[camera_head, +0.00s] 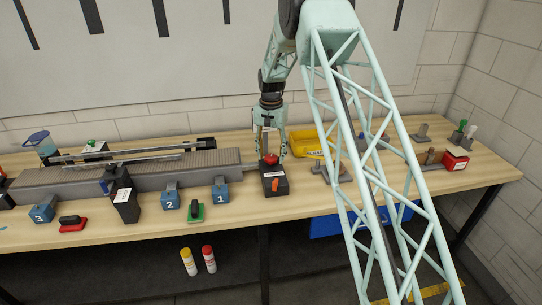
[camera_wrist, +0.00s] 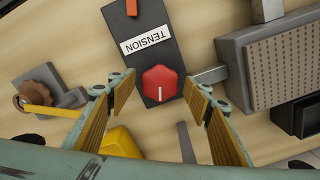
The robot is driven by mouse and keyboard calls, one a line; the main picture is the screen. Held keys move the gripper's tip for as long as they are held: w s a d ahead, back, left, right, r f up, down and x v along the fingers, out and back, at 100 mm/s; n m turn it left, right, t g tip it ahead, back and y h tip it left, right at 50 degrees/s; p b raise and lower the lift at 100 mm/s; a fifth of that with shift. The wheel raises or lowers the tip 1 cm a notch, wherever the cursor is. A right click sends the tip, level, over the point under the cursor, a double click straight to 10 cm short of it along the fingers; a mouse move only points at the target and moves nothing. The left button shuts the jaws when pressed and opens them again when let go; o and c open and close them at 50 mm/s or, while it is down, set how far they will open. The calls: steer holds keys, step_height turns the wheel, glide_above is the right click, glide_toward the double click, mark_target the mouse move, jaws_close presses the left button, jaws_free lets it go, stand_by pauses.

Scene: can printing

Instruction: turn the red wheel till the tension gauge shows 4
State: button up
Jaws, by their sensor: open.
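The red wheel (camera_wrist: 161,85) is a faceted red knob with a white mark, on a dark box (camera_wrist: 153,38) with a white label reading TENSION (camera_wrist: 146,40). In the head view the red wheel (camera_head: 270,159) sits on top of the box (camera_head: 274,182), at the right end of the conveyor. My gripper (camera_head: 271,153) points down over the wheel. In the wrist view my gripper (camera_wrist: 155,92) is open, with one finger on each side of the wheel and a visible gap to it. An orange pointer (camera_head: 275,185) shows on the box front; its reading is too small to tell.
The grey conveyor (camera_head: 130,175) lies left of the box. Blue blocks numbered 1 (camera_head: 221,194), 2 (camera_head: 170,200) and 3 (camera_head: 42,213) stand along the front. A yellow tray (camera_head: 306,142) is behind right, and a grey stand (camera_wrist: 50,92) shows beside the box.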

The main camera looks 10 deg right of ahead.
mark_target(271, 157)
steer(key=shift+r, duration=0.1)
step_height(271, 157, up, 12)
stand_by(0.8)
stand_by(0.4)
